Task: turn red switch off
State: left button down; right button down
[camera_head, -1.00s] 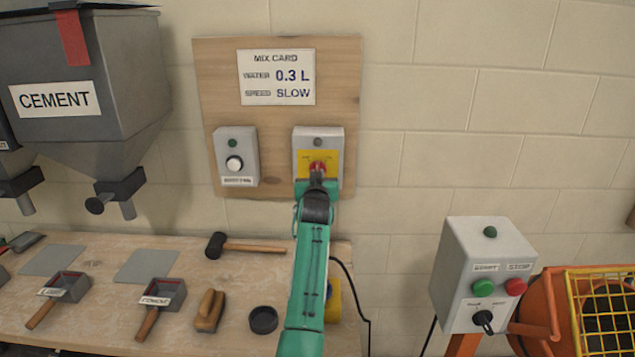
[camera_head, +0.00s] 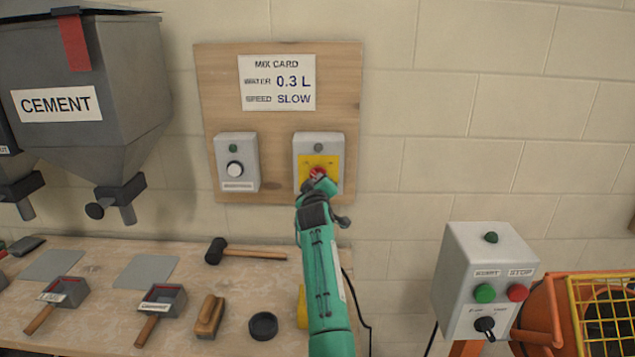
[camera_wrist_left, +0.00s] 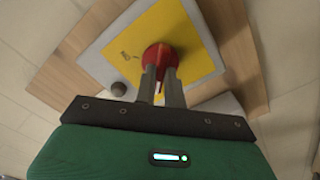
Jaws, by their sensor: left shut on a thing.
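The red switch (camera_head: 317,174) is a red knob on a yellow plate (camera_head: 309,162) on the right-hand grey box (camera_head: 331,140) of the wooden board. In the left wrist view the red knob (camera_wrist_left: 160,58) sits between the two fingers of my left gripper (camera_wrist_left: 160,78), which is shut on it. In that view the plate appears tilted, with a small grey round lamp (camera_wrist_left: 118,89) beside it. In the head view my left gripper (camera_head: 320,181) covers part of the knob and plate. My right gripper is in neither view.
A hopper labelled cement (camera_head: 80,90) hangs at left. The bench (camera_head: 200,262) holds scoops, a mallet (camera_head: 216,250) and a brush (camera_head: 208,316). A start/stop box (camera_head: 470,260) stands at right.

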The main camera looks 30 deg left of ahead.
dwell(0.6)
pick_arm(q)
jog(key=c, duration=1.5)
grip_release()
